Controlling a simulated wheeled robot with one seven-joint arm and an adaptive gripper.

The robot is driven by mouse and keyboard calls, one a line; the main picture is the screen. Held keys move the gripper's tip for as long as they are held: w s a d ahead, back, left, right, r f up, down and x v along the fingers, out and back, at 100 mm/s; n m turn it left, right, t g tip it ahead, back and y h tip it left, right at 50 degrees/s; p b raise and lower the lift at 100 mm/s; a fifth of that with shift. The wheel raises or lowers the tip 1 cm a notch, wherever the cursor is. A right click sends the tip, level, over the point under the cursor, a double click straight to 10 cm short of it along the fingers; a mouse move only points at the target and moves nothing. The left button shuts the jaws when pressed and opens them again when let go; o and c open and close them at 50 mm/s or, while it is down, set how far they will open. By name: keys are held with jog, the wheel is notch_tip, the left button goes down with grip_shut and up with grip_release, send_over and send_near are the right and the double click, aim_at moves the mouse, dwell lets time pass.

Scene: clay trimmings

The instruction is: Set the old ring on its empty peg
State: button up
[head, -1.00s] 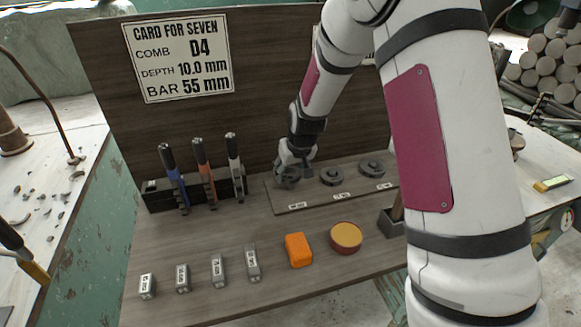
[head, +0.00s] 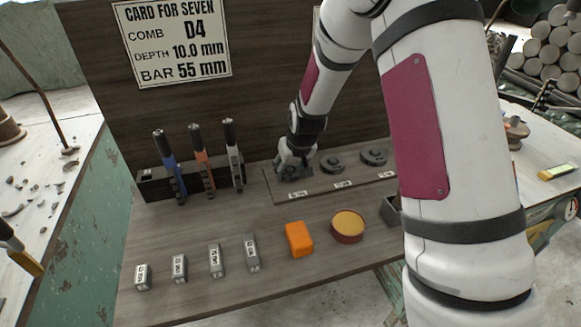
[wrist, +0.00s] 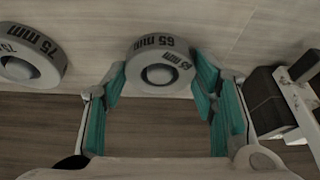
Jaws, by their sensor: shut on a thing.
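The grey ring marked 65 mm (wrist: 150,45) sits between the fingertips of my gripper (wrist: 160,72) in the wrist view. My gripper is shut on it from both sides. A pale rounded peg top shows in the ring's hole, so the ring is around a peg; I cannot tell if it rests fully flat. In the head view my gripper (head: 293,176) is low at the left end of the peg board (head: 312,193) and mostly hides this ring. A ring marked 75 mm (wrist: 58,62) sits on the neighbouring peg, apart from my fingers.
A dark rack (head: 155,188) with three upright tools stands close left of the board. Another ring (head: 374,156) sits at the board's right. Several grey bars (head: 214,260), an orange block (head: 299,239) and a round tin (head: 348,226) lie in front. The back panel rises behind.

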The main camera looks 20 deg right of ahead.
jog(key=o, duration=1.6)
jog(key=v, duration=1.2)
jog(key=shift+r, duration=0.1)
